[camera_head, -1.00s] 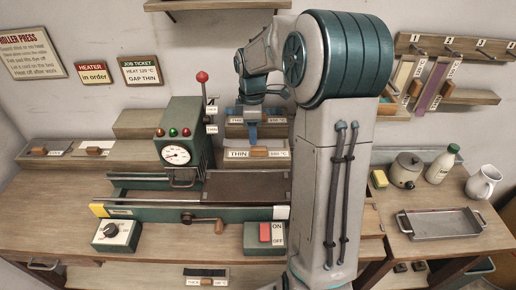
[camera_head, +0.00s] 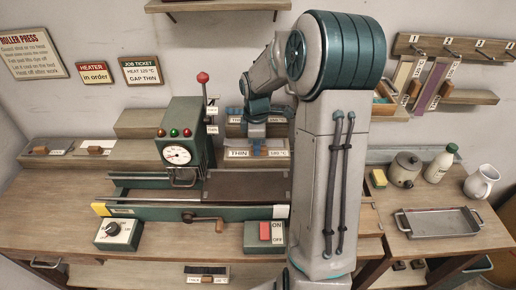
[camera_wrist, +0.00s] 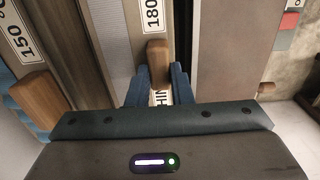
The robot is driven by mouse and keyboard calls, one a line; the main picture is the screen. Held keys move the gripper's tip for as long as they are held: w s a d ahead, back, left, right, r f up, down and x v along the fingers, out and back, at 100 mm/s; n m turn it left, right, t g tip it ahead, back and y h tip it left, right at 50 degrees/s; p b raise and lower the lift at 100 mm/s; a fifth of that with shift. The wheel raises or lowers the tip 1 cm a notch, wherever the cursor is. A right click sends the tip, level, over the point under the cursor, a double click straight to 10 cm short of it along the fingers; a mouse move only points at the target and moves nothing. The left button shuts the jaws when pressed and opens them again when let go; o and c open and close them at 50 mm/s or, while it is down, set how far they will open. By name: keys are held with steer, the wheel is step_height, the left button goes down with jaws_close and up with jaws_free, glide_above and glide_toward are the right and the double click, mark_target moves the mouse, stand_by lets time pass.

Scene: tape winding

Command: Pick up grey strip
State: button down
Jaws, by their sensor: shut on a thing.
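The grey strip (camera_wrist: 108,45) lies on a wooden step behind the press, with a label (camera_wrist: 152,15) reading 180 and a small wooden handle (camera_wrist: 157,60). In the head view the step's front label (camera_head: 238,153) reads THIN. My gripper (camera_wrist: 158,80) has its two blue fingers on either side of the handle and is shut on it. In the head view my gripper (camera_head: 257,145) is low over this step, and its fingers partly cover the handle. The strip appears to rest on the step; I cannot tell whether it is lifted.
The green roller press (camera_head: 185,130) with its gauge and red-knobbed lever stands close by on the left. Another strip's handle (camera_wrist: 38,98), by a 150 label, is to the left in the wrist view. A metal tray (camera_head: 440,222) lies on the right-hand table.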

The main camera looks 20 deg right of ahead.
steer(key=shift+r, duration=0.1)
step_height(320, 180, up, 10)
steer(key=b, duration=0.1)
stand_by(0.3)
steer(key=shift+a, duration=0.1)
stand_by(0.8)
